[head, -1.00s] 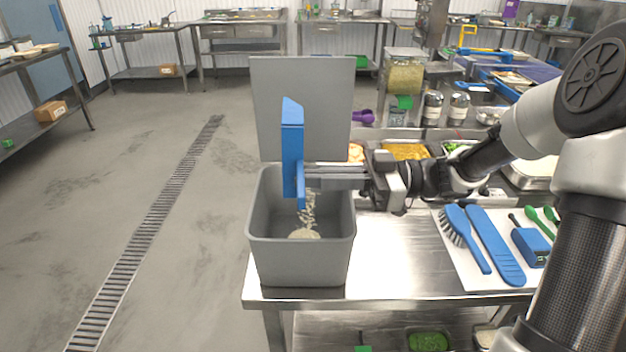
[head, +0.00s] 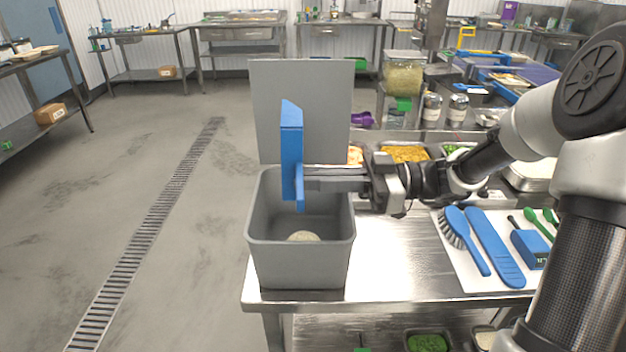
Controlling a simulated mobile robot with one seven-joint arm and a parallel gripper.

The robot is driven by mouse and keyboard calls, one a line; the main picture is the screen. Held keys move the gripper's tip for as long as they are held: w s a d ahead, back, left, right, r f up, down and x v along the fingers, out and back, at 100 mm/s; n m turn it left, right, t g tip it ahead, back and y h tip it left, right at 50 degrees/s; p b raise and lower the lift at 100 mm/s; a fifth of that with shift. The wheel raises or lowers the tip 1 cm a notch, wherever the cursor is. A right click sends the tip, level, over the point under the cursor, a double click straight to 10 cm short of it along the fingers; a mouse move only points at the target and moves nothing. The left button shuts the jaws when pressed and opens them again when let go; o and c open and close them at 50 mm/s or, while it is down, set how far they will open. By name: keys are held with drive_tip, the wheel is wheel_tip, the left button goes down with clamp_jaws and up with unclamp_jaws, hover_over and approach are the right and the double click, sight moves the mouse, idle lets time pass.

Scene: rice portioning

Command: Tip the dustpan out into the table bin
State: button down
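The blue dustpan (head: 291,150) is held on edge, steeply tilted, above the open grey table bin (head: 300,262). My gripper (head: 308,183) reaches in from the right and is shut on the dustpan's handle, which is seen nearly end-on. The bin stands at the left end of the steel table with its grey lid (head: 305,105) raised behind it. A small pale heap of rice (head: 303,236) lies on the bin's floor. No grains are seen falling. The pan's inner face is turned from view, so I cannot tell whether any grains cling to it.
A blue brush (head: 467,240), a long blue tool (head: 495,247) and a blue box-like device (head: 530,247) lie on a white board at the right. Food pans (head: 405,153) line the table's back. Bare steel (head: 395,255) lies between bin and board.

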drive_tip(key=shift+r, duration=0.15)
wheel_tip(320, 180, up, 6)
drive_tip(key=h+p, duration=1.3)
drive_tip(key=h, duration=0.5)
